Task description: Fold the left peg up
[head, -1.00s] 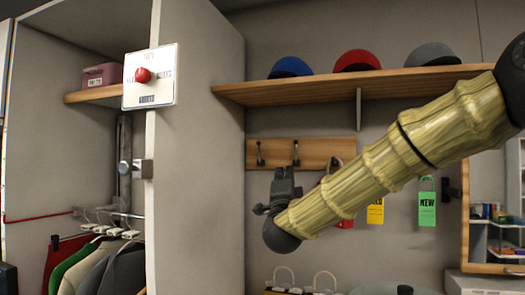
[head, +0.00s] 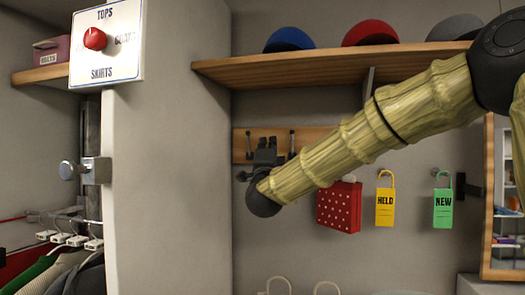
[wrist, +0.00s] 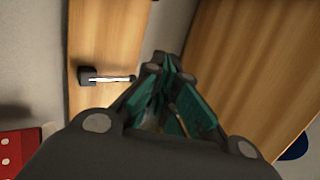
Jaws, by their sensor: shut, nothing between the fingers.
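The wooden peg rail (head: 240,133) is on the back wall, under the long shelf. The left peg (head: 249,145) is a narrow dark upright shape just left of my gripper. Another peg (head: 291,143) shows to its right. My gripper (head: 266,143) is shut and empty, in front of the rail between these two pegs; whether it touches anything is unclear. In the wrist view, one peg (wrist: 100,78) has a dark base and a pale shank running along the wood towards the shelf side; which peg is unclear. My shut fingers (wrist: 168,65) are beside it.
A red dotted bag (head: 338,206), a yellow HELD tag (head: 385,207) and a green NEW tag (head: 443,207) hang to the right. The shelf (head: 300,65) with caps is above. A partition with a sign (head: 107,45) stands at left.

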